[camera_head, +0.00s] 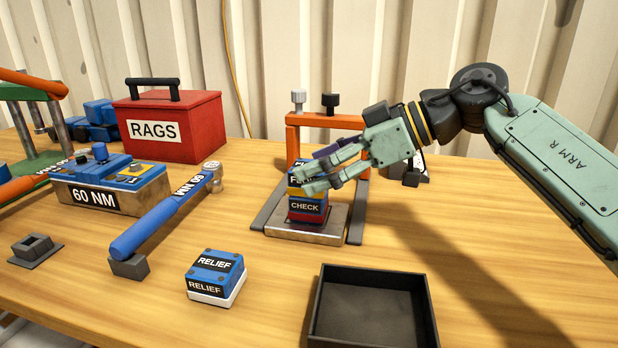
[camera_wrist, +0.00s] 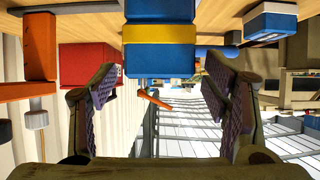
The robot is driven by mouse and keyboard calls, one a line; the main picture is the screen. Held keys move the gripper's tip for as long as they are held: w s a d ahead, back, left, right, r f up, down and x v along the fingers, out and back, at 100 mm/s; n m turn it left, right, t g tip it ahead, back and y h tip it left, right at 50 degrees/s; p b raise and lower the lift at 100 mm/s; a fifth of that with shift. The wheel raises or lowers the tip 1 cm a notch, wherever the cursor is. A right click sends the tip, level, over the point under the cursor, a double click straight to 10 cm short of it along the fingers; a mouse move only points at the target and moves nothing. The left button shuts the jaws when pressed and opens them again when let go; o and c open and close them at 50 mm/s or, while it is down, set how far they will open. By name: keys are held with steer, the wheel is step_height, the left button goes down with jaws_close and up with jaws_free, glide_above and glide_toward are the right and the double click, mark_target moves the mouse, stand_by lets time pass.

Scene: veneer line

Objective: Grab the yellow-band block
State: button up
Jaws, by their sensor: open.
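The yellow-band block (camera_wrist: 160,34) is blue with a yellow stripe across it, at the top middle of the wrist view. In the wrist view my gripper (camera_wrist: 160,82) is open, with empty space between the pads. The block appears between or just beyond the fingertips; contact is not visible.
An orange frame (camera_head: 292,140) stands close behind the stack. A black tray (camera_head: 430,310) and a blue RELIEF block (camera_head: 215,272) are in front. A blue-handled torque wrench (camera_head: 160,226), a 60 NM unit (camera_head: 110,190) and a red RAGS box (camera_head: 190,130) are at left.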

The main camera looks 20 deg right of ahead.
steer(key=shift+x, duration=1.05)
steer(key=shift+r, duration=0.1)
steer(key=c, duration=1.6)
